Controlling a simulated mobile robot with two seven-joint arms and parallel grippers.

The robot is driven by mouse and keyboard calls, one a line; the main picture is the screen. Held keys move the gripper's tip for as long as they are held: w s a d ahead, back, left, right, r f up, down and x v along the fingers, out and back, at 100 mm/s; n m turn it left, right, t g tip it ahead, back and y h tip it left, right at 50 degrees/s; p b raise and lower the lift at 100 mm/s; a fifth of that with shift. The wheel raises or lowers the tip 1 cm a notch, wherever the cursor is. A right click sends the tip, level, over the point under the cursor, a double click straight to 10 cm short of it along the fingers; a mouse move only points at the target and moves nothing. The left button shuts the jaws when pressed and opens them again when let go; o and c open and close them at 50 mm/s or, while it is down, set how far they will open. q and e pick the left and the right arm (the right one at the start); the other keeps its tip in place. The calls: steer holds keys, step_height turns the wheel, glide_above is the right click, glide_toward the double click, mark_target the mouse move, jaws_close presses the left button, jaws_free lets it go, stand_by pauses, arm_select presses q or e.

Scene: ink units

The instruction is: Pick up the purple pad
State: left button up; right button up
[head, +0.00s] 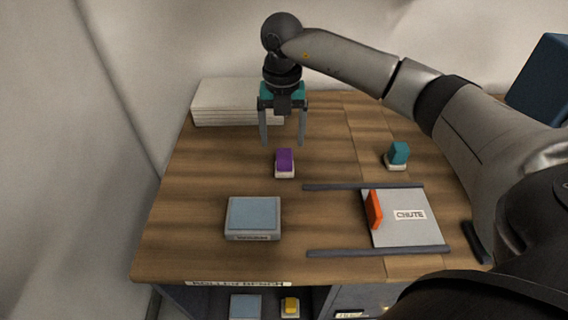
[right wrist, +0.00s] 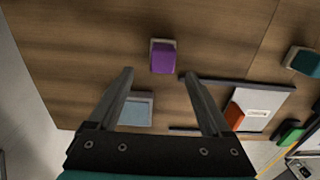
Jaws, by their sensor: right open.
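The purple pad (head: 285,158) sits on a small pale base on the wooden bench. In the right wrist view the purple pad (right wrist: 163,58) shows just beyond the fingertips, roughly between them. My right gripper (head: 284,142) is open and empty, with its fingers pointing down above and slightly behind the pad in the head view. It also shows open in the right wrist view (right wrist: 157,75). I see no contact between the fingers and the pad. My left gripper is not in view.
A teal pad (head: 398,153) stands at right. A blue-topped box (head: 253,217) is in front. The chute plate (head: 405,232) with an orange block (head: 374,209) lies between dark rails (head: 363,187). White sheets (head: 222,103) are stacked behind. A shelf below holds a yellow pad (head: 290,306).

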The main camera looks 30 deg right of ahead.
mark_target(284, 152)
steer(key=shift+f, duration=0.9)
steer(key=shift+d+f, duration=0.1)
steer(key=shift+f, duration=0.3)
steer(key=f, duration=0.2)
steer(key=f+b, duration=0.1)
steer(key=f, duration=0.1)
steer(key=shift+w+d, duration=0.1)
steer(key=shift+d, duration=0.1)
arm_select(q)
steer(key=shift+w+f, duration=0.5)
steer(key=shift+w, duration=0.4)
arm_select(e)
steer(key=shift+c, duration=1.3)
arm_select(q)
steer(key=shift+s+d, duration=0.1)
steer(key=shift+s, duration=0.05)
arm_select(e)
jaws_close()
